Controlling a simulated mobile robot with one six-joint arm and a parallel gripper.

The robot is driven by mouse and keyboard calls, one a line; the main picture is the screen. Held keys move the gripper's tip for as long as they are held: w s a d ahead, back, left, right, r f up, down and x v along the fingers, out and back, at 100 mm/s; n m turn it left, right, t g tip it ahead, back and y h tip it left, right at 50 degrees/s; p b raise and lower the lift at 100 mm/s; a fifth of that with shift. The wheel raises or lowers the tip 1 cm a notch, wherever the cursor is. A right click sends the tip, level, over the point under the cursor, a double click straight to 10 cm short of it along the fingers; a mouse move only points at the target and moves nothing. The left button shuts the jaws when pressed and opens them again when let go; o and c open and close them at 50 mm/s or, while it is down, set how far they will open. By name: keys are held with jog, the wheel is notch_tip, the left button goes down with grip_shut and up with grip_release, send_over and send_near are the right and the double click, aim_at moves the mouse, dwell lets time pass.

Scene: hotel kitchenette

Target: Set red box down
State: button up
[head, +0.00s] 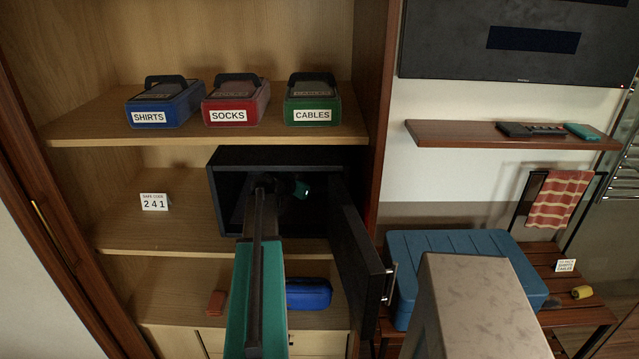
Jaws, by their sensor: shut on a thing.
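My arm reaches into the open black safe (228,203) on the middle shelf. A red box with a black handle, labelled SOCKS (234,103), stands on the top shelf between a blue SHIRTS box (165,103) and a green CABLES box (312,103). No red box shows inside the safe; my arm covers part of its opening.
The safe door (356,255) stands open, close to my arm's right. A card reading 241 (154,202) stands on the middle shelf. Below are a reddish-brown item (216,303) and a blue case (309,293). A blue cooler (460,252) sits on the bench at right.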

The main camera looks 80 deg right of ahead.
jog(key=shift+f, duration=0.15)
jog(key=o, duration=1.1)
jog(key=b+v, duration=0.3)
jog(key=v, duration=0.8)
jog(key=shift+w+a+r, duration=0.25)
jog(key=shift+w+a, duration=0.05)
jog(key=shift+a, duration=0.1)
jog(key=shift+s, duration=0.1)
